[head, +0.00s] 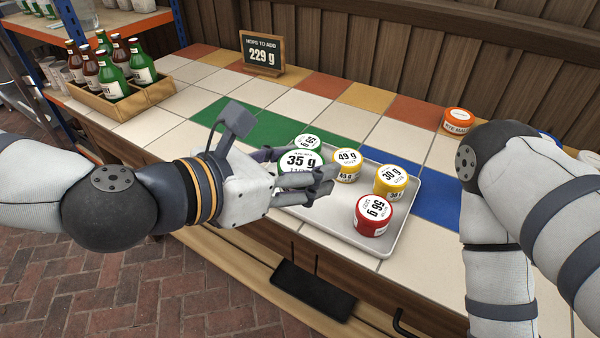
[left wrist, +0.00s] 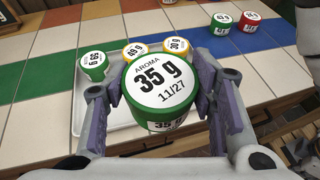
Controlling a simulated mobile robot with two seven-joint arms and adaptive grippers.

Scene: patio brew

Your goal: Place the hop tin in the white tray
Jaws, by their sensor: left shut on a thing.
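My left gripper (head: 322,180) is shut on a green-banded hop tin marked 35 g (head: 298,163). In the left wrist view this tin (left wrist: 160,88) sits between the two fingers, its white lid reading AROMA 35 g 11/27. It is over the left part of the white tray (head: 408,222); I cannot tell whether it touches the tray. In the tray are another green tin (head: 307,142), a yellow 49 g tin (head: 347,165), a yellow 30 g tin (head: 390,182) and a red tin (head: 373,214).
A sign reading 229 g (head: 262,54) stands at the back of the tiled counter. A wooden crate of bottles (head: 130,103) is at the left. An orange-lidded tin (head: 457,121) stands near my right arm. The left wrist view shows a green 43 g tin (left wrist: 221,24) beyond the tray.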

